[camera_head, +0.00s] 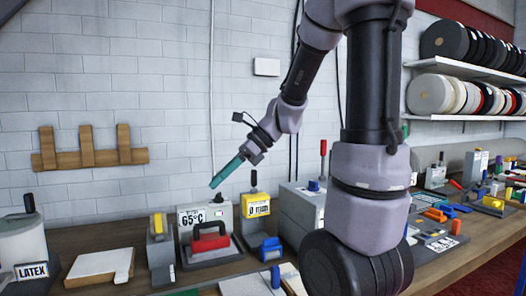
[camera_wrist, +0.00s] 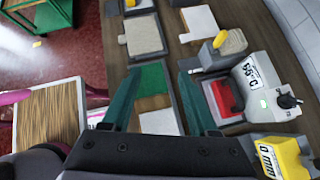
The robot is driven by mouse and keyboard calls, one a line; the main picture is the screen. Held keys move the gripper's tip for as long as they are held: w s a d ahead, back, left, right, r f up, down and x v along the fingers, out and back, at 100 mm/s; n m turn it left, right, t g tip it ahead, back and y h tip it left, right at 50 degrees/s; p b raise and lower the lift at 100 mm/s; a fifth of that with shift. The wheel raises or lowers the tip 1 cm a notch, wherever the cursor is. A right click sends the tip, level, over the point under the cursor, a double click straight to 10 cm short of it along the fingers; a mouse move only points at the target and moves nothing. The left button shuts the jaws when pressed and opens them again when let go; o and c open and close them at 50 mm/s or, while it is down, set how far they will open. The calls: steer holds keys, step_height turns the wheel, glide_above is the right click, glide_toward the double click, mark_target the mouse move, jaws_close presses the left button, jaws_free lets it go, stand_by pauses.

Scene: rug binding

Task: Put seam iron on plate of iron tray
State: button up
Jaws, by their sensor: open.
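In the wrist view the red tool (camera_wrist: 222,97) lies right of my gripper's right finger, beside the 65°C unit (camera_wrist: 262,78). My gripper (camera_head: 225,172) has teal fingers and hangs above the bench, above the 65°C unit in the picture. In the wrist view my gripper (camera_wrist: 160,68) is open, with nothing held between its fingers.
A yellow-handled block (camera_head: 158,235) stands left of the red tool. A yellow 0 mm unit (camera_head: 256,207) and a blue-topped piece (camera_head: 271,248) stand to its right. A white board (camera_head: 98,266) lies left. A green patch (camera_wrist: 152,82) shows between my fingers.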

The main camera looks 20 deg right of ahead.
steer(key=s+d+r+n+t+h, duration=0.2)
steer(key=s+d+r+n+h, duration=0.1)
steer(key=n, duration=0.6)
steer(key=s+d+r+n+t+h, duration=0.3)
steer(key=s+d+r+n+h, duration=0.1)
steer(key=s+n, duration=0.3)
steer(key=shift+d+r+n, duration=0.25)
steer(key=shift+r+n, duration=0.15)
steer(key=shift+n, duration=0.5)
stand_by(0.5)
